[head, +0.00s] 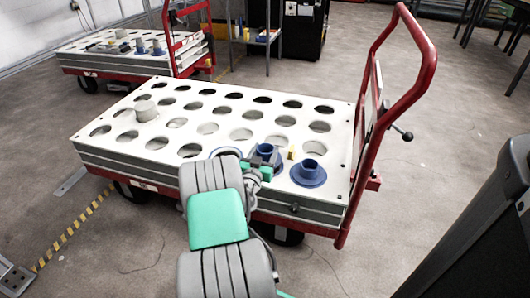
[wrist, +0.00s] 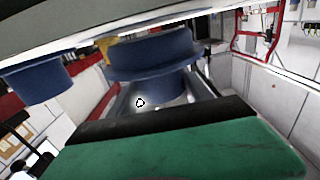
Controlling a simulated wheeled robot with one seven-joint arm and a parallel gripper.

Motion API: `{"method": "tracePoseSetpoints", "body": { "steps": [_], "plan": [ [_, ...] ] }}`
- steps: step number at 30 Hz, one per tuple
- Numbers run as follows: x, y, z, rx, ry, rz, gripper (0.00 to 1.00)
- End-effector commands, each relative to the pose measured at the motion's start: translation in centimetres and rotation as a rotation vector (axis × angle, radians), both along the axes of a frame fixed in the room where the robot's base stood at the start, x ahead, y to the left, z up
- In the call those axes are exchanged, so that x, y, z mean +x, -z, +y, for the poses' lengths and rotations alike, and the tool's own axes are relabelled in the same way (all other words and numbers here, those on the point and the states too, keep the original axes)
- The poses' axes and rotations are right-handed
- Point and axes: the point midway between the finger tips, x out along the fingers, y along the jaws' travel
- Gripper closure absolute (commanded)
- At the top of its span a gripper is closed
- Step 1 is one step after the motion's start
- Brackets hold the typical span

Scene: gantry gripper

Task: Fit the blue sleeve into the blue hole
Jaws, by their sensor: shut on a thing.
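My gripper (head: 262,160) is low over the near edge of the white hole board and is shut on a blue flanged sleeve (head: 265,149). In the wrist view the held sleeve (wrist: 152,55) shows its wide flange, with its collar between the fingers. Blue body shows between flange and board, so the flange stands off the board. Whether its end is inside a hole cannot be told. A blue-rimmed hole (head: 225,151) lies just left of my gripper, partly hidden by my arm. A second blue sleeve (head: 309,171) stands upright on the board to the right, also in the wrist view (wrist: 38,80).
The white board (head: 218,89) with rows of holes lies on a cart with a red handle (head: 415,83). A grey cylinder (head: 146,110) stands at its left. A small yellow piece (head: 291,152) is beside my gripper. A second cart (head: 115,53) stands behind.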

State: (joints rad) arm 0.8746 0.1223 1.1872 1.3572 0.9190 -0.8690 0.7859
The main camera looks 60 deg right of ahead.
Motion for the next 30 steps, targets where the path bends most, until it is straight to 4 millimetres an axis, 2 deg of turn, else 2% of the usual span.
{"method": "tracePoseSetpoints", "body": {
  "steps": [22, 30],
  "plan": [
    [0.04, -0.12, -0.01, -0.002, 0.000, 0.000, 0.94],
    [0.04, 0.44, -0.01, -0.002, 0.000, 0.000, 0.94]
  ]
}}
